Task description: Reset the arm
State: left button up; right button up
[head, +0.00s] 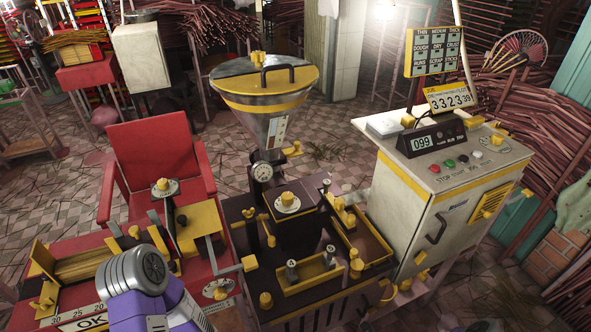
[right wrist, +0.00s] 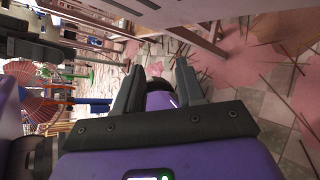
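In the head view a purple arm link of mine with a round grey joint shows at the lower left, in front of the red bench. I cannot see either gripper in the head view. In the right wrist view my right gripper (right wrist: 159,88) has its two grey fingers apart. No object is clearly held between them; a dark rounded shape shows in the gap, and I cannot tell what it is. Tiled pink and grey floor lies beyond the fingers.
An extruder with a steel hopper (head: 266,105) stands on a dark table mid-view. A white control cabinet (head: 433,200) stands right, a red chair (head: 150,150) left. A red bench with an OK scale (head: 90,320) is near lower left. Open floor (head: 335,130) lies behind.

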pick_arm(q)
notch_tip(320, 180, up, 5)
jog(key=p, duration=0.4)
pick_arm(e)
jog(key=s+a+r+n+g+h, duration=0.1)
jog(key=s+r+n+h, duration=0.3)
jog(key=n, duration=1)
jog(key=s+a+r+n+g+h, duration=0.1)
jog(key=s+r+n+h, duration=0.3)
jog(key=r+n, duration=0.6)
jog(key=a+n, duration=0.1)
jog(key=n, duration=0.2)
jog(key=shift+s+n, duration=0.15)
jog(key=shift+n, duration=0.25)
